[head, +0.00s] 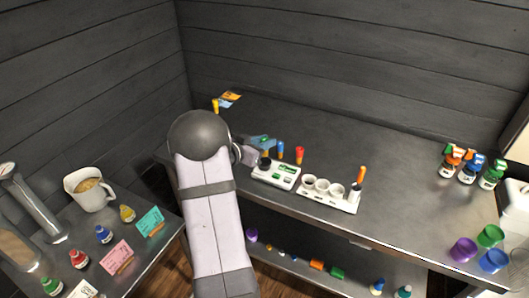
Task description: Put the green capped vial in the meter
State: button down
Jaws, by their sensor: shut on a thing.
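My gripper (260,144) is at the left end of the white meter (276,175), just above and behind it, partly hidden by my own arm. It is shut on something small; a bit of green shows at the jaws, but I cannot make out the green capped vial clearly. The meter has green markings on its front and a dark round spot at its left end, below the jaws. Whether the held thing touches the meter cannot be told. A blue capped vial (280,150) and a red capped vial (299,155) stand behind the meter.
A white rack (328,194) with round cups and an orange-topped item (361,174) stands right of the meter. Several bottles (468,170) and colored cups (463,250) are at the right. A side table at left holds a mug (88,190) and small bottles. The middle back counter is clear.

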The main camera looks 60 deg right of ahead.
jog(key=shift+f+p, duration=0.3)
jog(key=shift+f, duration=1.9)
jog(key=shift+f, duration=0.35)
jog(key=c, duration=1.5)
grip_release()
jog(key=shift+c, duration=0.2)
jog(key=shift+r, duration=0.55)
jog(key=b+v, duration=0.2)
jog(key=v, duration=1)
jog(key=shift+f, duration=0.15)
